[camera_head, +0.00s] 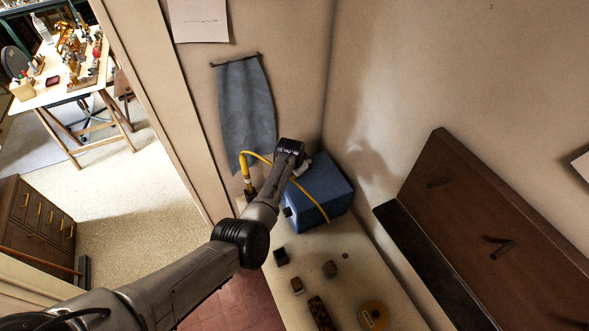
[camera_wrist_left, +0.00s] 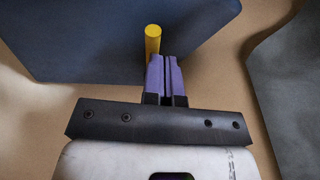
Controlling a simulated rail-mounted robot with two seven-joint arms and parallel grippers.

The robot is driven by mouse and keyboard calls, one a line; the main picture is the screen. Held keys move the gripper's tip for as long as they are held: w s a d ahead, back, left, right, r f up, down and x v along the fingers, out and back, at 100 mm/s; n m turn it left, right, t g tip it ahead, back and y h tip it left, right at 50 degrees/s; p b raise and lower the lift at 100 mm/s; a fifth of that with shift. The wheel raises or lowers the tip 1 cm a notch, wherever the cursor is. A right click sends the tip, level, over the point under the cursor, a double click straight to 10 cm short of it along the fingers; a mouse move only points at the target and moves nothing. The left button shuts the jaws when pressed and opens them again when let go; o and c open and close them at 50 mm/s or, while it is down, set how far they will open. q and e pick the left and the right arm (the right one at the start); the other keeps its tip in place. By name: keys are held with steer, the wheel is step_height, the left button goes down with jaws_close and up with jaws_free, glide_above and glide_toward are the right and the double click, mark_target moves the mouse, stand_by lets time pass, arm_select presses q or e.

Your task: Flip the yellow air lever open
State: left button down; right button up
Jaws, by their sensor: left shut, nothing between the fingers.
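The yellow lever (camera_wrist_left: 152,41) shows in the left wrist view as a short round-ended bar in front of a dark blue box. My left gripper (camera_wrist_left: 164,60) has its purple fingers pressed together with nothing between them. Their tips are right beside the lever's lower end, slightly to its right; I cannot tell whether they touch. In the head view my left arm reaches to the blue box (camera_head: 322,190), and its wrist hides the lever and the fingers. My right gripper is in neither view.
A yellow hose (camera_head: 258,155) arches behind my wrist and runs down over the box. The pale bench top (camera_head: 310,258) holds small dark blocks and a yellow round tin (camera_head: 373,315). A grey apron (camera_head: 247,105) hangs on the wall. A dark brown panel (camera_head: 500,225) stands at right.

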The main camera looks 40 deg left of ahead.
arm_select(q)
steer(key=shift+w+d+f+b, duration=0.15)
steer(key=shift+w+b, duration=0.1)
steer(key=shift+b, duration=0.15)
steer(key=shift+w+d+b, duration=0.2)
steer(key=shift+w+b, duration=0.2)
steer(key=shift+w, duration=0.05)
steer(key=r+p, duration=0.1)
steer(key=p, duration=0.1)
steer(key=d+r+p, duration=0.1)
steer(key=r+p, duration=0.1)
steer(key=d+r+p, duration=0.1)
steer(key=p, duration=0.1)
steer(key=shift+s+d+r, duration=0.1)
steer(key=shift+d+r, duration=0.1)
steer(key=shift+r, duration=0.05)
steer(key=v, duration=0.9)
steer(key=shift+d+b, duration=0.25)
steer(key=shift+b, duration=0.1)
